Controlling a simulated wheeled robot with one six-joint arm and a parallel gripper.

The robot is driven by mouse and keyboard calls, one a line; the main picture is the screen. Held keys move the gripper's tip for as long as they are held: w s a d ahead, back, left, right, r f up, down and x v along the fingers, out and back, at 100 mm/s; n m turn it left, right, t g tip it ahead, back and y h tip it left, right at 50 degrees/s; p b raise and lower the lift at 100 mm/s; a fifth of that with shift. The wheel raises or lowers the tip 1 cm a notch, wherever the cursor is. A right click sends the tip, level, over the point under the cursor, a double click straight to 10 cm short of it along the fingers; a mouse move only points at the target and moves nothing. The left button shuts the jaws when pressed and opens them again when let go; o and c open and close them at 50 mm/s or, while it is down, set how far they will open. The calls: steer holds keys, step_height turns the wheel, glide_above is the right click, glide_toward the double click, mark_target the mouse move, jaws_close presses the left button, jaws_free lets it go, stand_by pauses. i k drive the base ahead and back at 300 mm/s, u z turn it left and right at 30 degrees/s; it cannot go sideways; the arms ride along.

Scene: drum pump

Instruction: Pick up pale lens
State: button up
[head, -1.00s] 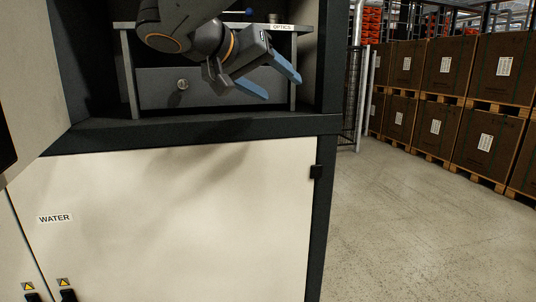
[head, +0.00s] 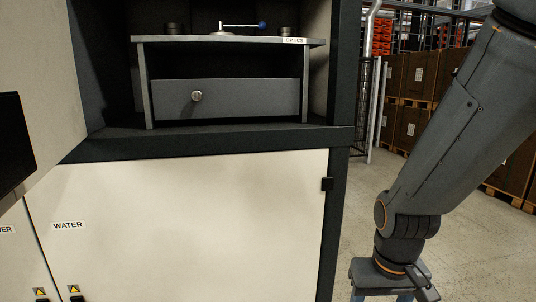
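No pale lens can be made out. The tops of any openings are not visible from this angle. My gripper (head: 392,295) points down at the bottom right, outside the cabinet and well away from the shelf. Its blue fingers stand apart at their bases; their tips are cut off by the frame.
A closed grey drawer (head: 240,98) with a round knob sits under the shelf. Pale cabinet doors (head: 190,220), one labelled WATER, fill the front below. A dark screen (head: 12,142) juts in at left. Boxes on pallets (head: 408,125) stand beyond open floor at right.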

mark_target(173, 28)
steer(key=u, duration=0.05)
steer(key=k, duration=0.5)
steer(key=z, duration=0.3)
steer(key=i, duration=0.6)
steer(key=u, duration=1.15)
